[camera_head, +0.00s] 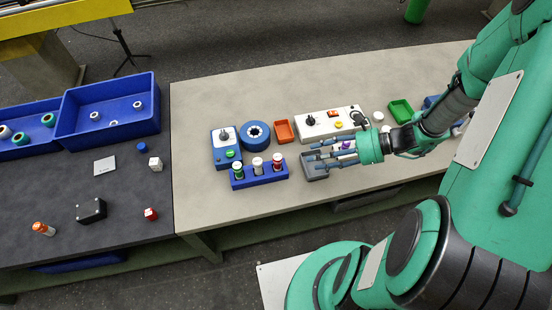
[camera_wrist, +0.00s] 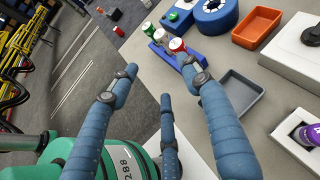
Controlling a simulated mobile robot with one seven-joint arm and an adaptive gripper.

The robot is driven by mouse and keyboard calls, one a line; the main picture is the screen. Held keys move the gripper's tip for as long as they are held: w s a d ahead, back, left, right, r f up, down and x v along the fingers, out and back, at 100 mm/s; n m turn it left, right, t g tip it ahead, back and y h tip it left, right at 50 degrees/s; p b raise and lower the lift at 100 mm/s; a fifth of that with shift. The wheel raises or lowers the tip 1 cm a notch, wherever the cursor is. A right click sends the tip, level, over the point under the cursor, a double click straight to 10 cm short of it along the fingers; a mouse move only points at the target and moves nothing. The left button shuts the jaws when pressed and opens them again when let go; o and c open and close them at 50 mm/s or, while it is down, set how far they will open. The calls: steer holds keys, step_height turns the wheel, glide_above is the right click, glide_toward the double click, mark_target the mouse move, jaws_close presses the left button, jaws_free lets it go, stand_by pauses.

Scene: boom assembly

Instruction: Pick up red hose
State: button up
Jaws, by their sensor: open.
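A red-and-white cylinder (camera_head: 277,161), likely the red hose, stands in the right end of a blue rack (camera_head: 260,179). A white piece (camera_head: 258,165) and a green-and-white piece (camera_head: 238,170) stand beside it in the rack. In the wrist view the red one (camera_wrist: 177,46) shows beyond the fingertips, upright in the rack. My gripper (camera_head: 312,156) is open and empty, with its fingers spread, to the right of the rack. In the wrist view (camera_wrist: 160,74) its fingers point towards the rack; no finger clearly touches the red piece.
A grey tray (camera_head: 315,173) lies under my fingers. A blue ring (camera_head: 255,135), an orange tray (camera_head: 284,131) and a white panel (camera_head: 318,127) stand behind. On the dark left table are another red piece (camera_head: 151,214), a black box (camera_head: 92,210) and blue bins (camera_head: 110,128).

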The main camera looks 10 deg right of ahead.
steer(key=d+f+m+t, duration=0.1)
steer(key=w+d+f+m+t, duration=0.1)
steer(key=f+m, duration=0.1)
steer(key=shift+y, duration=0.3)
steer(key=b, duration=0.2)
glide_toward(277, 158)
steer(key=shift+w+a+f, duration=0.25)
steer(key=shift+a+f, duration=0.2)
steer(key=shift+f, duration=0.1)
steer(key=shift+w+a+f, duration=0.3)
steer(key=shift+a+f, duration=0.15)
steer(key=shift+f, duration=0.05)
steer(key=shift+b+x, duration=0.75)
steer(key=shift+x, duration=1.85)
steer(key=shift+w, duration=0.1)
jaws_close()
